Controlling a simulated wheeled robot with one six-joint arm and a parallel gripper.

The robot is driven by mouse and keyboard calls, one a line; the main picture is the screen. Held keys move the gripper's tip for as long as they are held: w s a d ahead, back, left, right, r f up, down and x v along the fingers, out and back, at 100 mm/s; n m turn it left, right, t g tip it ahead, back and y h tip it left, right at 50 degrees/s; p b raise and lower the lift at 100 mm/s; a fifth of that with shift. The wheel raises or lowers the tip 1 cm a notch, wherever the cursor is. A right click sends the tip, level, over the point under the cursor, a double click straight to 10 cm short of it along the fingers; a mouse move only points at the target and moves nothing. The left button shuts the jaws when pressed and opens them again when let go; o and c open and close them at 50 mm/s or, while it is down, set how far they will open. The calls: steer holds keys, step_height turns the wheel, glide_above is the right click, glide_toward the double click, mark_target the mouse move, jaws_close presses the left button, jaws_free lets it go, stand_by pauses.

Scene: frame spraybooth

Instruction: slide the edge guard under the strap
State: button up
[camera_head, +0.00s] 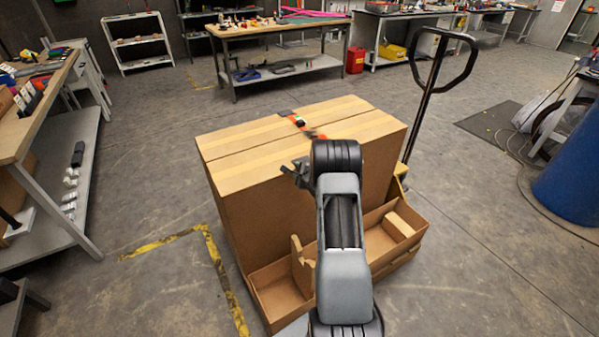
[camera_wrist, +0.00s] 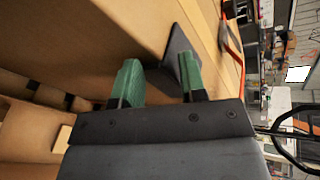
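A large cardboard carton (camera_head: 260,200) carries an orange strap (camera_head: 312,134) across its top, with a small dark and white piece, perhaps a buckle (camera_head: 299,120), on it. In the wrist view the strap (camera_wrist: 231,42) runs along the carton at upper right. My gripper (camera_wrist: 160,84) has green fingertips, with a dark angled plate, the edge guard (camera_wrist: 180,48), between them. In the head view my gripper (camera_head: 296,174) is at the carton's near upper edge, partly hidden by my arm.
Open cardboard trays (camera_head: 278,288) stand low before the carton. A pallet-jack handle (camera_head: 432,85) rises behind it at right. A workbench (camera_head: 40,105) stands at left, a blue drum (camera_head: 572,165) at right. Floor around the carton is mostly clear.

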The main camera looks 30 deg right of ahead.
steer(key=shift+f, duration=0.2)
steer(key=shift+c, duration=1.1)
steer(key=shift+d, duration=0.2)
steer(key=d+p, duration=0.2)
steer(key=d, duration=0.7)
steer(key=shift+s+d+p, duration=0.15)
steer(key=shift+s+p, duration=0.2)
steer(key=shift+s, duration=0.05)
steer(key=shift+f, duration=0.1)
steer(key=o, duration=0.8)
steer(key=shift+w+d, duration=0.15)
